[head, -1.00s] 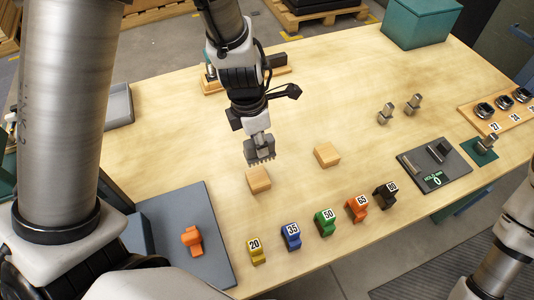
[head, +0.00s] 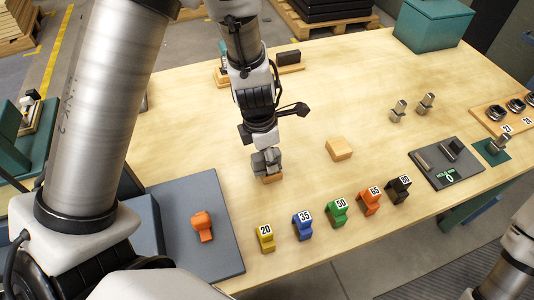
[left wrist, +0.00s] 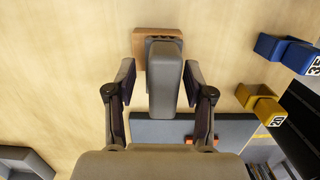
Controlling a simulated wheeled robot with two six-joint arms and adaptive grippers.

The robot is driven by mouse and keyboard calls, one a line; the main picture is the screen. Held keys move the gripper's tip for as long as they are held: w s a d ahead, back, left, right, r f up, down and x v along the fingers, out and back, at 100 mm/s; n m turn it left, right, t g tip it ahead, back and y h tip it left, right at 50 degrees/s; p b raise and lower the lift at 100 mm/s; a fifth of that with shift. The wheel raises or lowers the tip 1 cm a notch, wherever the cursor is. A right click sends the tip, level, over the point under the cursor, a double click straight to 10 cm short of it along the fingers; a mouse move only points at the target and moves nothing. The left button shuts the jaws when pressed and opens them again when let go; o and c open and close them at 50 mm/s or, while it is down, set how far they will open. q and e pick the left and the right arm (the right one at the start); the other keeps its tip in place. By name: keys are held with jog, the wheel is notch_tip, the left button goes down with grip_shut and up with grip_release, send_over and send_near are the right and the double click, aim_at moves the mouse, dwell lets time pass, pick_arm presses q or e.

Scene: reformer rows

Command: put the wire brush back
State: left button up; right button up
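The wire brush appears to be the grey bar with dark teeth at one end in the left wrist view (left wrist: 165,85); it also shows in the head view (head: 262,163), low over the nearer wooden block (head: 272,179). That block also shows behind the brush in the left wrist view (left wrist: 140,52). Whether the brush touches the block is hard to tell. My left gripper (left wrist: 160,75) has a finger on each side of the brush, with gaps showing, wider on the left. My right gripper is out of view; only part of that arm shows.
A second wooden block (head: 339,148) lies to the right. Numbered yellow (head: 265,239), blue, green, orange and black pieces stand along the front. An orange piece (head: 202,226) lies on a grey mat (head: 222,258). A dark plate (head: 430,171) and metal pieces are at right.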

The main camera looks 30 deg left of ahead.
aim_at(261, 154)
pick_arm(q)
jog(key=shift+s+r, duration=0.2)
jog(key=shift+r, duration=0.1)
notch_tip(261, 154, up, 12)
jog(key=a+p, duration=0.1)
jog(key=p, duration=0.5)
jog(key=shift+s, duration=0.45)
jog(key=shift+r, duration=0.1)
